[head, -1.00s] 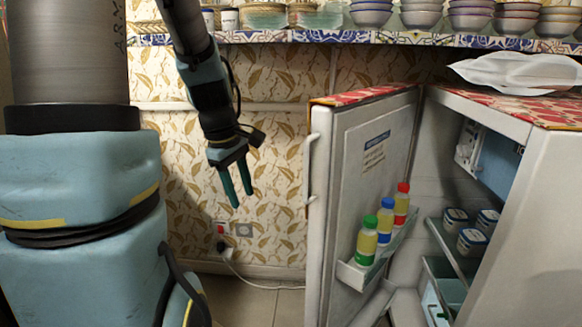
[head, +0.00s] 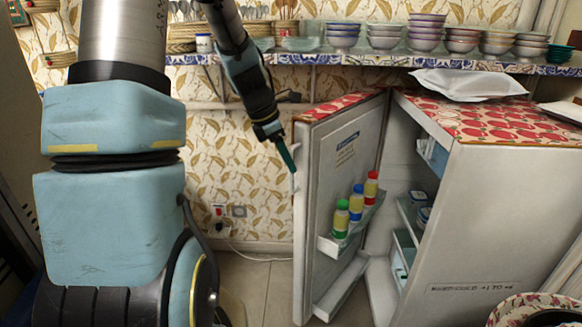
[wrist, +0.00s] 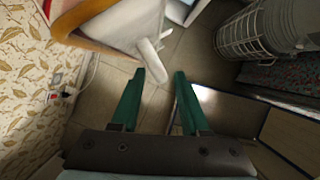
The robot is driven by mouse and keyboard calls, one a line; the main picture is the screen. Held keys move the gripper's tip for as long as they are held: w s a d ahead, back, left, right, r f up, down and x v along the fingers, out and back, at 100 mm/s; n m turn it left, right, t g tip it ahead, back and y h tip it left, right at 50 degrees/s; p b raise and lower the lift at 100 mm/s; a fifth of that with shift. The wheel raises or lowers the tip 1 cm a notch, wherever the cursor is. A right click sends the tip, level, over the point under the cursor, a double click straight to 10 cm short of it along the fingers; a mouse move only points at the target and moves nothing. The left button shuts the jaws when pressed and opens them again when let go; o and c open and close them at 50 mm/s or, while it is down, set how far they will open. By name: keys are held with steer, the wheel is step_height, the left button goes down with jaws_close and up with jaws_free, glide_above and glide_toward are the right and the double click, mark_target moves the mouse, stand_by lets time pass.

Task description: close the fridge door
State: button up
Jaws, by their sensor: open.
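The white fridge door (head: 313,245) stands open, swung out to the left of the fridge body (head: 490,215). Bottles sit in its inner shelf. Its handle (head: 296,190) is on the door's outer edge. My gripper (head: 291,160) is just left of the door's upper edge, pointing down, and its fingers overlap in the head view. In the wrist view my gripper (wrist: 160,76) is open and empty between green fingers. The white handle (wrist: 151,60) lies just beyond the left fingertip; I cannot tell whether they touch.
A shelf with stacked bowls (head: 428,32) runs along the back wall. A white package (head: 468,84) lies on the red patterned fridge top (head: 500,122). A patterned round item (head: 535,310) is at the lower right. Floor (head: 255,285) is clear left of the door.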

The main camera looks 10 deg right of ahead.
steer(key=shift+x, duration=1.4)
steer(key=shift+c, duration=0.2)
jaws_close()
